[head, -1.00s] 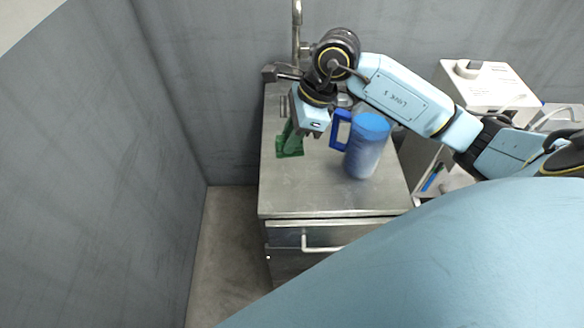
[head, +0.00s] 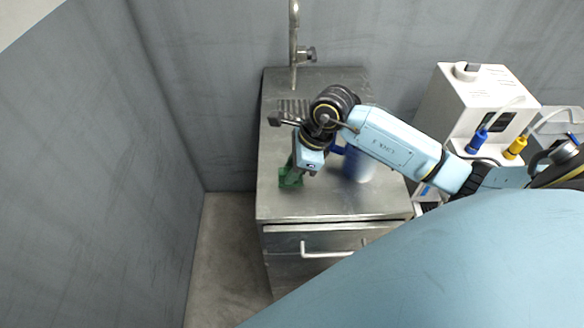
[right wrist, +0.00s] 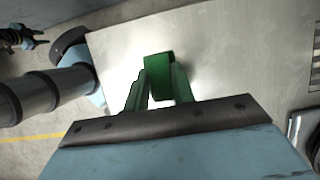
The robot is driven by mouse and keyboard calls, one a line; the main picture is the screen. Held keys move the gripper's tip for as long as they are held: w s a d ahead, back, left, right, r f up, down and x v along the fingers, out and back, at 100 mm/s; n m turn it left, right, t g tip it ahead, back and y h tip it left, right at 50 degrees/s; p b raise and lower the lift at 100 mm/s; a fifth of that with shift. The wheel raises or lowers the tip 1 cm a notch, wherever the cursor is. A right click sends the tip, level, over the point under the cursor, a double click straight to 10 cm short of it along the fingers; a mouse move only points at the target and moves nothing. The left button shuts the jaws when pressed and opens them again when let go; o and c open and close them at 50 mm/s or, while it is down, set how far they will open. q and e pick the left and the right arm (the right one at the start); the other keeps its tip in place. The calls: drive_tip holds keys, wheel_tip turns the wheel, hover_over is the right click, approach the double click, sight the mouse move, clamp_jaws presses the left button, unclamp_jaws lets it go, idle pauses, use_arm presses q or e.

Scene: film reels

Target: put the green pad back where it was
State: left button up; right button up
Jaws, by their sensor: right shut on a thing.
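The green pad (head: 290,180) is at my right gripper (head: 297,168), low over the left side of the metal cabinet top (head: 325,205). In the right wrist view the pad (right wrist: 157,72) sits between the two greenish fingers of the right gripper (right wrist: 158,88), which is shut on it. I cannot tell whether the pad touches the metal surface.
A blue mug (head: 361,168) stands just right of the gripper, partly hidden by my right arm. A tap (head: 293,50) rises at the back. A white device (head: 490,95) stands to the right. The front of the cabinet top is clear.

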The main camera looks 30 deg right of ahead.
use_arm(q)
drive_tip(key=shift+a, duration=0.15)
use_arm(e)
drive_tip(key=o, duration=0.6)
drive_tip(key=shift+c, duration=0.2)
use_arm(q)
drive_tip(key=shift+w, duration=0.2)
use_arm(e)
drive_tip(key=o, duration=0.4)
drive_tip(key=shift+r, duration=0.15)
use_arm(q)
drive_tip(key=shift+d+r+p, duration=0.6)
drive_tip(key=shift+d+r, duration=0.05)
drive_tip(key=shift+d, duration=0.3)
use_arm(e)
drive_tip(key=v, duration=1.2)
use_arm(q)
drive_tip(key=shift+s, duration=0.15)
use_arm(e)
drive_tip(key=shift+s+a, duration=0.1)
drive_tip(key=shift+a, duration=0.05)
